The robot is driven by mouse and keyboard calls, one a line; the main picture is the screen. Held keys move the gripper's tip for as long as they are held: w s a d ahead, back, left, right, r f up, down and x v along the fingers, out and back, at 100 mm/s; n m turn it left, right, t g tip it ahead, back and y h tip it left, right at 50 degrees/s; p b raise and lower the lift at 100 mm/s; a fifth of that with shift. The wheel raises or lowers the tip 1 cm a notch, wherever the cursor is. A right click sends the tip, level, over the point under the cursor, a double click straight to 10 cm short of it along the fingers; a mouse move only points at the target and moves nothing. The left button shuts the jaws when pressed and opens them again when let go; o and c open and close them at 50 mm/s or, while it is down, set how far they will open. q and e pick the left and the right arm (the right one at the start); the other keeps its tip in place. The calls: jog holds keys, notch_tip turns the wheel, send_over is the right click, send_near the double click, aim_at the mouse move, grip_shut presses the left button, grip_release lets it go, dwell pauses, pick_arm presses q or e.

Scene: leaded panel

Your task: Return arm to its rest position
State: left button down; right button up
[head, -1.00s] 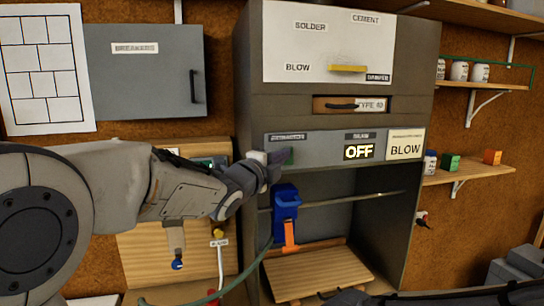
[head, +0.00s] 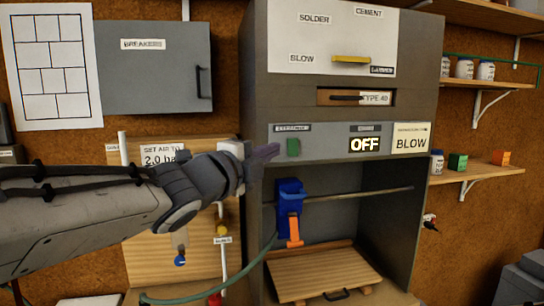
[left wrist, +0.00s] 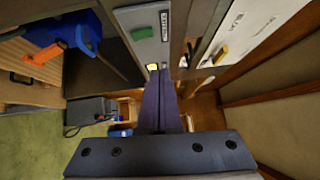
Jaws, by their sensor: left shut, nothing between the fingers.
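My left arm reaches in from the left in the head view. Its gripper (head: 262,152) is shut and empty, just left of and in front of the grey cabinet's control strip. The gripper also shows in the left wrist view (left wrist: 161,75), its purple fingers together. The green button (head: 293,147) sits on the strip just right of the fingertips, with a gap between; it also shows in the left wrist view (left wrist: 142,33). The display (head: 365,145) reads OFF, beside a BLOW card (head: 411,139). My right gripper is not in view.
Below the strip, a blue tool with an orange part (head: 289,205) hangs on a rod above a slatted wooden board (head: 325,274). A green hose (head: 205,297) runs at lower left. A grey wall box (head: 155,65) is upper left. Shelves with jars (head: 465,68) are at right.

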pick_arm(q)
jog(key=shift+s+a, duration=0.1)
jog(key=shift+s, duration=0.1)
jog(key=shift+f, duration=0.1)
jog(key=s+f+n+g+y, duration=0.3)
jog(key=f+n, duration=0.2)
jog(key=f, duration=0.6)
jog(key=s+f+n+g+y, duration=0.2)
jog(key=s+f+n+g, duration=0.15)
jog(key=f+n, duration=0.45)
jog(key=s+a+f+n+g+y, duration=0.1)
jog(key=s+f+n+g, duration=0.1)
jog(key=s+f+g, duration=0.3)
jog(key=s+a+f+n+g+y, duration=0.1)
jog(key=s+f+g, duration=0.3)
jog(key=s+f, duration=0.7)
jog(key=s+n+y, duration=0.1)
jog(key=s, duration=0.4)
jog(key=shift+s+f+g, duration=0.15)
jog(key=shift+s+g, duration=0.2)
jog(key=shift+s, duration=0.05)
